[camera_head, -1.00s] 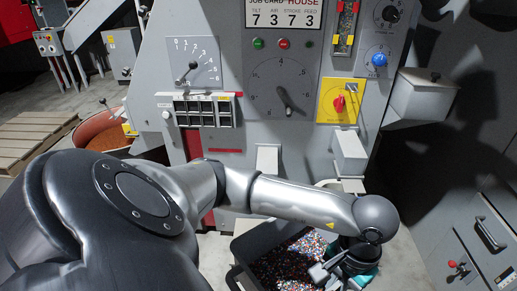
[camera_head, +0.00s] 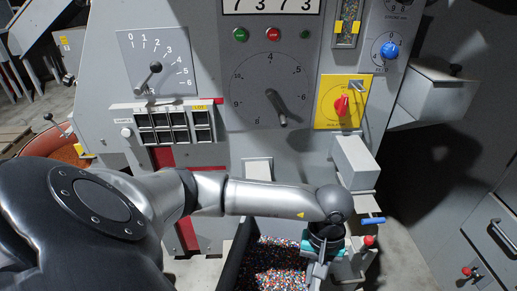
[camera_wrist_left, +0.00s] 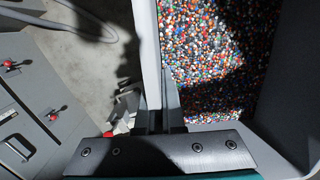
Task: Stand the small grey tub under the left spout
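A grey tub (camera_head: 240,252) with multicoloured granules in it sits low in front of the machine, cut off by the bottom edge in the head view. In the left wrist view its pale wall (camera_wrist_left: 147,45) runs up from my fingers, with granules to its right. My left gripper (camera_head: 318,272) is at the tub's right side. In the left wrist view its fingers (camera_wrist_left: 155,112) are close together, one on each side of the wall, and appear shut on it. The left spout (camera_head: 258,170) is above the tub's back. My right gripper is not in view.
A second spout (camera_head: 356,162) hangs to the right, close above my left wrist. A blue handle (camera_head: 373,221) and a red knob (camera_head: 369,241) are just right of the gripper. Bare floor shows at right (camera_head: 400,265).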

